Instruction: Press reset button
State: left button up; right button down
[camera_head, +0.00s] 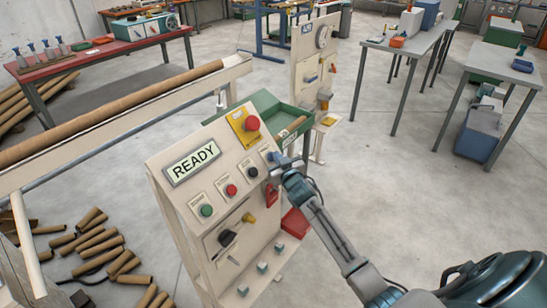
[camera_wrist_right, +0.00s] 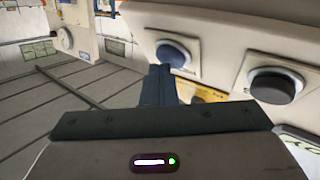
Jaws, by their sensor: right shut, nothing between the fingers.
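The control panel (camera_head: 180,195) is a cream, sloped box with a display (camera_head: 192,162) reading READY. Its row of round buttons has a green one (camera_head: 206,210), a red one (camera_head: 231,190) and a black one (camera_head: 253,171). In the right wrist view the black button (camera_wrist_right: 275,85) sits right of a blue button (camera_wrist_right: 173,52). No button label is readable, so I cannot tell which is marked reset. My right gripper (camera_head: 273,159) is shut and empty at the row's upper right end. Its fingers (camera_wrist_right: 158,84) point at the blue button; contact is unclear. My left gripper is out of view.
A red emergency-stop button (camera_head: 252,123) on a yellow plate is above the row. A dark rotary knob (camera_head: 228,238) and a yellow knob (camera_head: 249,217) are below. A red bin (camera_head: 295,222) is beside the panel, under my right arm. Cardboard tubes (camera_head: 97,240) lie on the floor.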

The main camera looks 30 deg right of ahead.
jog(key=shift+s+r, duration=0.1)
dwell(0.3)
jog(key=shift+s+d+r+p, duration=0.25)
jog(key=shift+s+r+p, duration=0.15)
jog(key=shift+s+p, duration=0.05)
jog(key=s+r, duration=0.1)
jog(key=s+d+r+p, duration=0.1)
jog(key=s+r+p, duration=0.1)
jog(key=shift+s+d+r, duration=0.1)
jog(key=shift+s+d, duration=0.15)
dwell(0.3)
dwell(0.7)
